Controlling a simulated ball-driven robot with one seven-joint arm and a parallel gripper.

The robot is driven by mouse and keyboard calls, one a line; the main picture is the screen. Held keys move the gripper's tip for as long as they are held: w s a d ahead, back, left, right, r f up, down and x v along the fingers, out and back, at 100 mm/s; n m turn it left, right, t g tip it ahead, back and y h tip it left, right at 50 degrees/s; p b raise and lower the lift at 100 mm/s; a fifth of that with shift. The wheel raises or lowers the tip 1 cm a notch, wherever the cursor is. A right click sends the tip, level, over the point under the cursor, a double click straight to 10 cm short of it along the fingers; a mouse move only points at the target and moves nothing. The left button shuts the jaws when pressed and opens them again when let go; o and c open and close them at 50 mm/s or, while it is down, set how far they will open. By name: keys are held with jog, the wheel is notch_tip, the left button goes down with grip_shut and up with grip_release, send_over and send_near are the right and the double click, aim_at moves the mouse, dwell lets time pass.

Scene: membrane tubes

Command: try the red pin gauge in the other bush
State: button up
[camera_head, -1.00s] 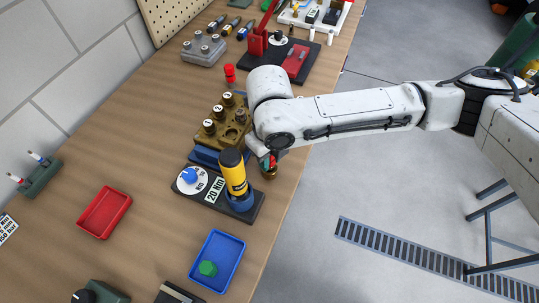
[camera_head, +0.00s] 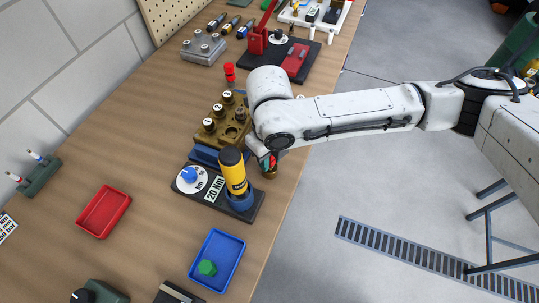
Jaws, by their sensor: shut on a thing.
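A brass block (camera_head: 205,141) stands on the bench just left of the gripper. It carries several dark plugs with white numbered tops, and a hole (camera_head: 231,133) shows at its right side. A red-topped piece (camera_head: 230,72) stands behind the block. A small rack (camera_head: 38,178) at far left holds two pins, one red-tipped and one blue-tipped. I cannot tell which piece is the red pin gauge.
A yellow-and-black cylinder (camera_head: 233,172) stands on a black base with a blue dial, close in front of the gripper. A red tray (camera_head: 123,193) and a blue tray (camera_head: 235,249) lie nearer. Bare bench shows at left; open floor lies right.

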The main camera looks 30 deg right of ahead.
jog(key=shift+f+b, duration=0.45)
jog(key=shift+f, duration=0.2)
dwell(0.8)
jog(key=shift+r, duration=0.2)
dwell(0.7)
jog(key=shift+r+p, duration=2.45)
jog(key=shift+r, duration=0.4)
